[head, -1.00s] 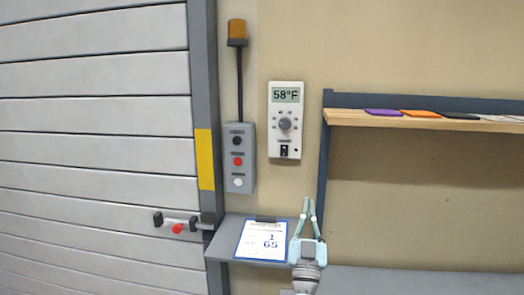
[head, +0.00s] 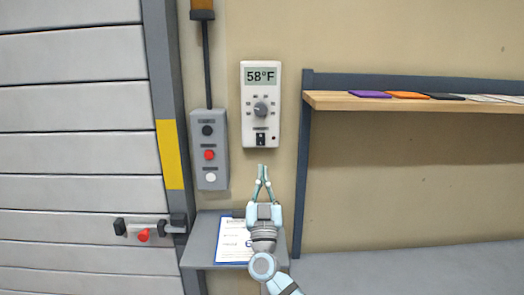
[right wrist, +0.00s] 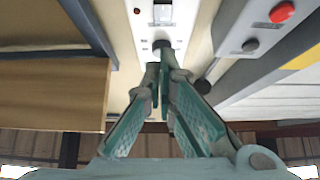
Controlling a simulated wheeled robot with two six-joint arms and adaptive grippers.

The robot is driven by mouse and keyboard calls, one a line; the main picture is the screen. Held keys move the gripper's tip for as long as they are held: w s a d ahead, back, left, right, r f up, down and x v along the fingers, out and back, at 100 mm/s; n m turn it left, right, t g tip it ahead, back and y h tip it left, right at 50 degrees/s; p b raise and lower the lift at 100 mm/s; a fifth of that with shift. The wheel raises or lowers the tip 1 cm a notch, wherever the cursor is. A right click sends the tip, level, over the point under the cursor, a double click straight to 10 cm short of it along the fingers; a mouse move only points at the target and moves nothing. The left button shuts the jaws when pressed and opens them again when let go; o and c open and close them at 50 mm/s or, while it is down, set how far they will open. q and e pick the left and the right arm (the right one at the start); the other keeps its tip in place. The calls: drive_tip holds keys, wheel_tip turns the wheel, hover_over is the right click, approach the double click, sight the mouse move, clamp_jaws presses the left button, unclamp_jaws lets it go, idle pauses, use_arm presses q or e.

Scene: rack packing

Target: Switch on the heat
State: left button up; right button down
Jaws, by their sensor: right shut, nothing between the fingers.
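A white thermostat (head: 261,88) hangs on the wall, its display reading 58°F, with a grey round dial (head: 261,109) in the middle. A small black switch (head: 261,139) sits below the dial, with a tiny dark spot to its right. My right gripper (head: 261,168) is shut and empty, pointing up just below the thermostat in the head view. My left gripper is not in view.
A grey control box (head: 209,150) with black, red and white buttons is left of the thermostat. A clipboard (head: 232,240) lies on a small grey ledge (head: 200,253). A wooden shelf (head: 330,100) with coloured flat items is at right. A slatted door (head: 70,130) is at left.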

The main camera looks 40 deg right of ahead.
sight(262, 136)
drive_tip(key=w+d+r+b, duration=0.1)
drive_tip(key=w+d, duration=0.1)
drive_tip(key=w+d+r+b, duration=0.1)
drive_tip(key=w+d, duration=0.1)
drive_tip(key=w+d+r+b, duration=0.1)
drive_tip(key=w+d, duration=0.1)
drive_tip(key=shift+w+r+b, duration=0.3)
drive_tip(key=shift+w+b, duration=0.1)
drive_tip(key=shift+w, duration=0.25)
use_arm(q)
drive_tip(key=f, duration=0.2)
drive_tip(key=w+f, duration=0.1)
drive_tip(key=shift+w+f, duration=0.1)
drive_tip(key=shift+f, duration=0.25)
use_arm(e)
drive_tip(key=shift+d, duration=0.1)
drive_tip(key=shift+r, duration=0.1)
